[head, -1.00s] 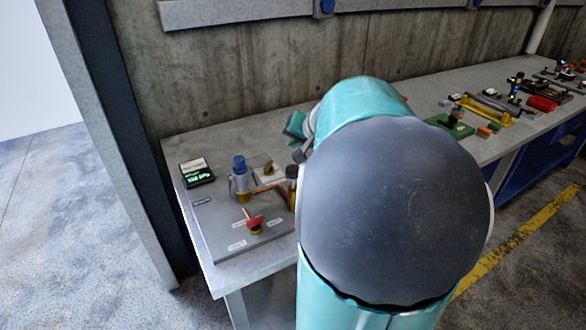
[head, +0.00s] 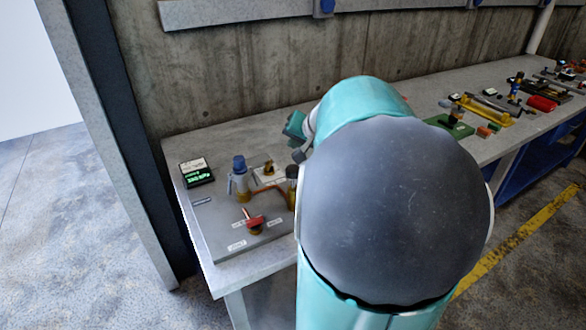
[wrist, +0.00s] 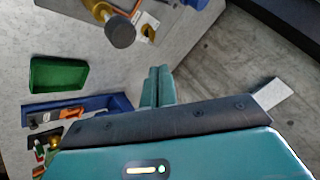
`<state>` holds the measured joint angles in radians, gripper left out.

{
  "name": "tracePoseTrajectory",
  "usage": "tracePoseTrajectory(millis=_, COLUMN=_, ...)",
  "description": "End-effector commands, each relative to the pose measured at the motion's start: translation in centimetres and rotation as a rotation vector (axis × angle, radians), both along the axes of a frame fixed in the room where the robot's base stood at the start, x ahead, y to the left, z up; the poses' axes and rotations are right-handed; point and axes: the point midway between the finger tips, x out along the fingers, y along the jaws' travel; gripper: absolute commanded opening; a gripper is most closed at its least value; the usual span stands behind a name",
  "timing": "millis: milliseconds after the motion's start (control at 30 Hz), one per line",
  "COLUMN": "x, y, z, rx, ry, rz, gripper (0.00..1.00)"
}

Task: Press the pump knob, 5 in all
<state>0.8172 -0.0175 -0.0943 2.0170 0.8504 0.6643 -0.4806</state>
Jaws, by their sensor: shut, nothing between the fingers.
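A dark grey round knob (wrist: 119,30) on a brass body, which looks like the pump knob, is at the top left of the wrist view. In the head view the knob (head: 292,172) stands at the right of the grey panel (head: 212,226), partly hidden by my arm. My gripper (wrist: 160,70) has its two teal fingers together, empty, to the right of and below the knob in the wrist view. It appears apart from the knob. A small display (head: 196,172) with green digits sits at the panel's back left.
A blue-capped fitting (head: 239,178) and a red handle (head: 254,222) stand on the panel, left of the knob. A green tray (wrist: 58,75) and a blue bin (wrist: 80,108) show in the wrist view. A concrete wall (head: 230,75) rises behind the bench.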

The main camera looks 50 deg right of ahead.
Motion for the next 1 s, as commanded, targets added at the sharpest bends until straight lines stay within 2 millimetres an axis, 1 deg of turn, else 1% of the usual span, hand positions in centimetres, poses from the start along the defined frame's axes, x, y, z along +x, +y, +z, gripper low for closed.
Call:
tracePoseTrajectory(millis=167, x=0.2, y=0.2, z=0.6, rx=-0.002, ry=0.0, rz=0.004, gripper=0.0)
tracePoseTrajectory(millis=400, x=0.3, y=0.3, z=2.5, rx=-0.004, ry=-0.001, rz=0.008, gripper=0.0)
tracePoseTrajectory(millis=600, x=0.1, y=0.1, z=3.6, rx=-0.002, ry=-0.001, rz=0.004, gripper=0.0)
tracePoseTrajectory(millis=1000, x=0.0, y=0.0, z=3.8, rx=0.0, ry=0.001, rz=-0.001, gripper=0.0)
